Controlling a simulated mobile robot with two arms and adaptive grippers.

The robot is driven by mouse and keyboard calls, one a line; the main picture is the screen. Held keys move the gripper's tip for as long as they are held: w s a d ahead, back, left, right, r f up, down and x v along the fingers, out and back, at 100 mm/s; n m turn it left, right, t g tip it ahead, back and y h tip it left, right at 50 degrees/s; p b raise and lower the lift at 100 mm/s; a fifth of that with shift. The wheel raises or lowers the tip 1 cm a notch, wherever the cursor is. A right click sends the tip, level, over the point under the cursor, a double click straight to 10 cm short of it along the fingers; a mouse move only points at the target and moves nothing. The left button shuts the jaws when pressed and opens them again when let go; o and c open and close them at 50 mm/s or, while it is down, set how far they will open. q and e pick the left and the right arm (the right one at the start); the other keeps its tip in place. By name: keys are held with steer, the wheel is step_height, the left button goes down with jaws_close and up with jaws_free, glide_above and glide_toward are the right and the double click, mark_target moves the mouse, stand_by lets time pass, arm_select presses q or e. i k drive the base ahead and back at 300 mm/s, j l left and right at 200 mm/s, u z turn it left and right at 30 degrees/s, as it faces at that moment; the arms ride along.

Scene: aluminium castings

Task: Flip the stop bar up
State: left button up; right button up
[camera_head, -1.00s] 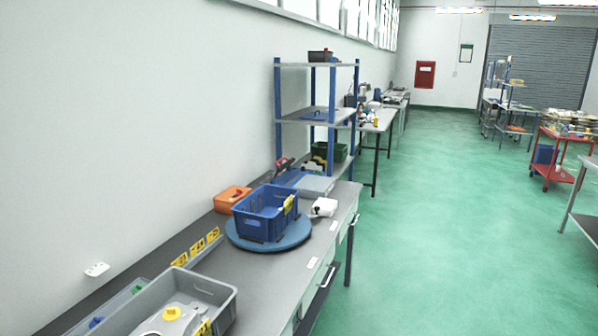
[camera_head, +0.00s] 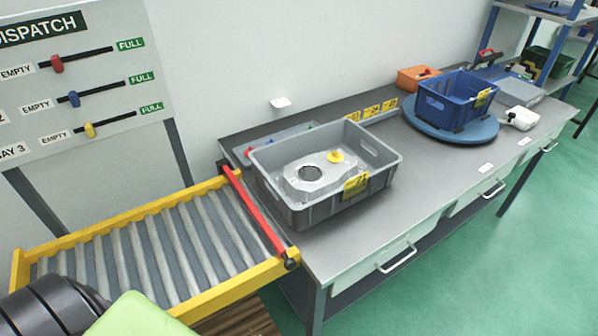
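The red stop bar (camera_head: 254,208) lies across the right end of the yellow-framed roller conveyor (camera_head: 150,245), where the conveyor meets the grey bench. It runs from the back rail to a dark pivot or knob (camera_head: 291,259) at the front rail. It looks low, near the level of the rails. Neither gripper is in view. A dark rounded part and a pale green part at the bottom left appear to belong to my own body.
A grey crate (camera_head: 330,205) holding a metal casting (camera_head: 308,174) stands on the bench just right of the bar. Behind are a blue crate (camera_head: 450,112) on a blue turntable (camera_head: 487,134) and an orange bin (camera_head: 418,75). A dispatch board (camera_head: 85,75) stands behind the conveyor. The rollers are empty.

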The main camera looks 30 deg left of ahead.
mark_target(290, 263)
steer(key=u, duration=0.95)
steer(key=k+l+u, duration=0.1)
steer(key=l+u, duration=0.15)
steer(key=k+l+u, duration=0.1)
steer(key=l+u, duration=0.15)
steer(key=l, duration=0.2)
